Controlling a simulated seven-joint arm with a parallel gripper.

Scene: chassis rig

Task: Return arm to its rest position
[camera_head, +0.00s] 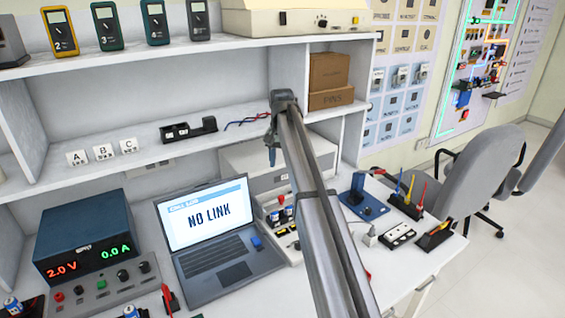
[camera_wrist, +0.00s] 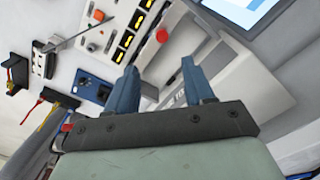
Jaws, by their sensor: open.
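My arm reaches up from the bottom centre of the head view, and its end stands in front of the shelves. My gripper (camera_head: 272,152) points down there, above the bench and to the right of the laptop (camera_head: 210,225). In the wrist view my gripper (camera_wrist: 160,80) shows two blue fingers spread apart with nothing between them.
A power supply (camera_head: 98,250) reading 2.0 V and 0.0 A stands at left. A black holder (camera_head: 188,130) and letter blocks (camera_head: 103,152) sit on the shelf. Tool racks (camera_head: 408,203) stand right; a chair (camera_head: 458,180) is beyond.

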